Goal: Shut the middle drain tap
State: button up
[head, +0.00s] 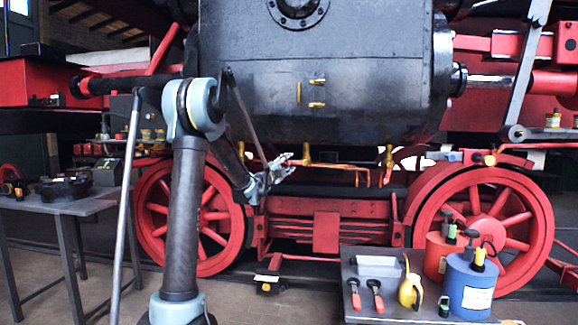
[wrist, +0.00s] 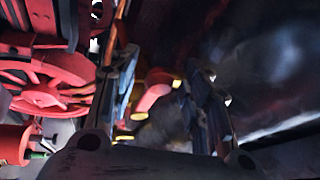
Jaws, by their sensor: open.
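The middle drain tap (head: 307,154) is a brass body under the black cylinder. Its handle cannot be made out in the head view. My gripper (head: 285,166) is just left of this tap and slightly lower. In the wrist view, my gripper (wrist: 166,88) is open, with a finger on each side. A red tap handle (wrist: 152,97) with brass at its far end shows between the fingers. Whether either finger touches it cannot be told. The right drain tap (head: 388,158) is brass, with a red handle hanging down. The left tap area is hidden behind my arm.
The black cylinder (head: 340,95) hangs close above my gripper. Copper pipes (head: 345,167) run right of the middle tap. Red wheels (head: 485,215) stand on both sides. A low table (head: 390,253) with tools and cans is front right; another table (head: 85,203) is left.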

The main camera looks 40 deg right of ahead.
jog(key=v, duration=1.1)
jog(key=shift+a, duration=0.35)
jog(key=shift+w+f, duration=0.1)
jog(key=shift+w, duration=0.05)
